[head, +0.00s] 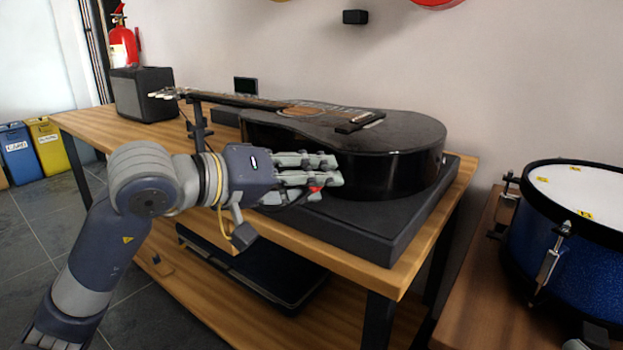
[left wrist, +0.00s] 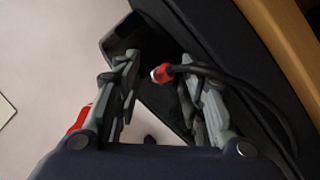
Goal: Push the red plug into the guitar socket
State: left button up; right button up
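The black acoustic guitar (head: 345,138) lies on its back on a dark flat case or mat (head: 368,220) on the wooden table. The red plug (head: 314,190) shows by the fingertips of my left gripper (head: 328,170), close to the guitar's near side. In the left wrist view the fingers of my left gripper (left wrist: 160,78) stand apart. The red plug (left wrist: 162,73), with a pale tip, shows between the fingertips, nearer the right one. Its black cable (left wrist: 235,78) runs off to the right. I cannot make out the guitar socket.
A blue drum (head: 575,225) stands on a wooden surface at the right. A black amplifier (head: 143,93) stands at the table's far left end. A stand (head: 198,125) is under the guitar neck. A black flat item (head: 265,268) lies on the lower shelf.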

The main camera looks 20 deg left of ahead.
pick_arm(q)
jog(key=v, duration=1.2)
jog(key=shift+a, duration=0.1)
